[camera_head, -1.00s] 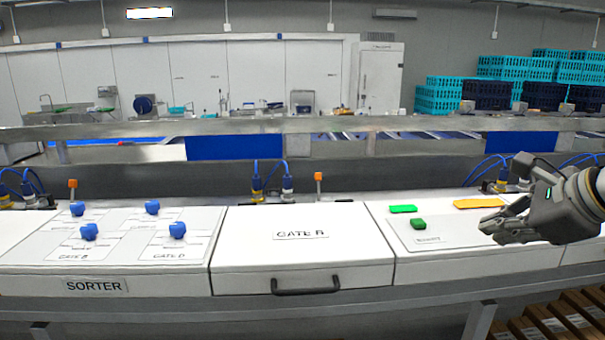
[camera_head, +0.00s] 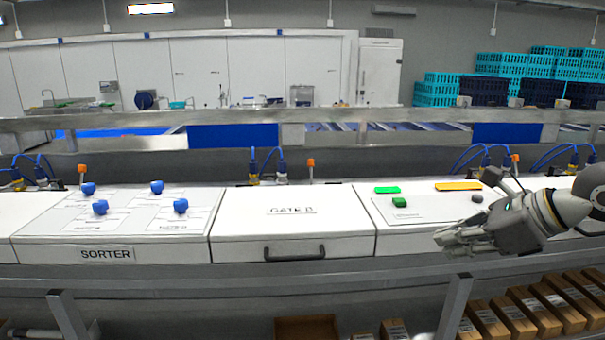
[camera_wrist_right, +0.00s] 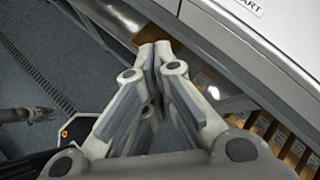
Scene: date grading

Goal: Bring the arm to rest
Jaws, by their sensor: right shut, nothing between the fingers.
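My right gripper (camera_head: 450,239) is at the right of the head view, in front of the white panel with the green button (camera_head: 400,202). Its fingers point left and are empty. In the right wrist view the gripper (camera_wrist_right: 154,50) has its fingertips together with nothing between them. They are beside the front edge of the white console (camera_wrist_right: 235,45), above the floor, and apart from the buttons. My left gripper does not show in the head view.
The sorter panel (camera_head: 70,222) with several blue knobs is at the left. A white GATE B cover (camera_head: 250,225) with a dark handle (camera_head: 294,253) is in the middle. Several brown boxes (camera_head: 515,312) lie below the console at the right. Open floor (camera_wrist_right: 40,60) shows in the wrist view.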

